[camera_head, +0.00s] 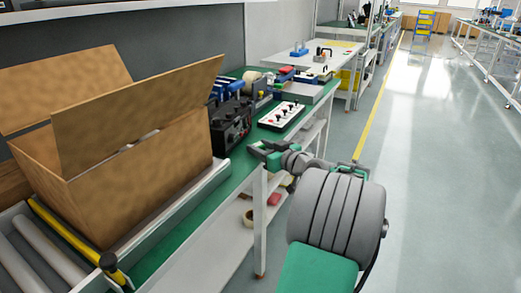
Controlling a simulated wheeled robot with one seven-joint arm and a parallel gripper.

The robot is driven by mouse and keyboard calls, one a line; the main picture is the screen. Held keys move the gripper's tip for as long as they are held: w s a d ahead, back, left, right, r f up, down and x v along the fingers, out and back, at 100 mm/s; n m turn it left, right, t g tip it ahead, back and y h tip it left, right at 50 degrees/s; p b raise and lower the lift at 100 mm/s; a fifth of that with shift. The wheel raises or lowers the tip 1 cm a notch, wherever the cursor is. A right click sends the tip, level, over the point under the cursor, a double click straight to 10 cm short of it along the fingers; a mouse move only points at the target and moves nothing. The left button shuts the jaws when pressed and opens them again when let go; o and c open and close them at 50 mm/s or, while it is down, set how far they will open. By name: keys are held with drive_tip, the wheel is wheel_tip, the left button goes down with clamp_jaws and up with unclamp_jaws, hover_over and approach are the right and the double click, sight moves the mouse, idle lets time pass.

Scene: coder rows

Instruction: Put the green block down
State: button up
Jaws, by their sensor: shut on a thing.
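My gripper (262,152) is at the end of my grey and green arm, above the front edge of the green workbench (237,172). Its dark fingers point left. The sensed grip fits a small green patch at the jaws, which I take to be the green block (273,160). It is mostly hidden by the fingers and too small to make out its shape. I cannot tell whether it touches the bench.
An open cardboard box (140,190) stands on rollers at the left. A lower shelf (225,250) holds small parts. The floor at the right is clear.

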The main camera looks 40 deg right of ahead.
drive_tip(key=shift+f, duration=0.2)
drive_tip(key=o, duration=1.3)
drive_tip(key=shift+o, duration=0.2)
drive_tip(key=shift+r, duration=0.1)
drive_tip(key=shift+r, duration=0.15)
drive_tip(key=shift+s+r, duration=0.1)
drive_tip(key=shift+s, duration=0.2)
drive_tip(key=s+r+p, duration=0.1)
drive_tip(key=s+p, duration=0.1)
drive_tip(key=s, duration=0.9)
drive_tip(key=shift+s+a+r, duration=0.15)
drive_tip(key=shift+a+r, duration=0.1)
drive_tip(key=shift+a, duration=0.05)
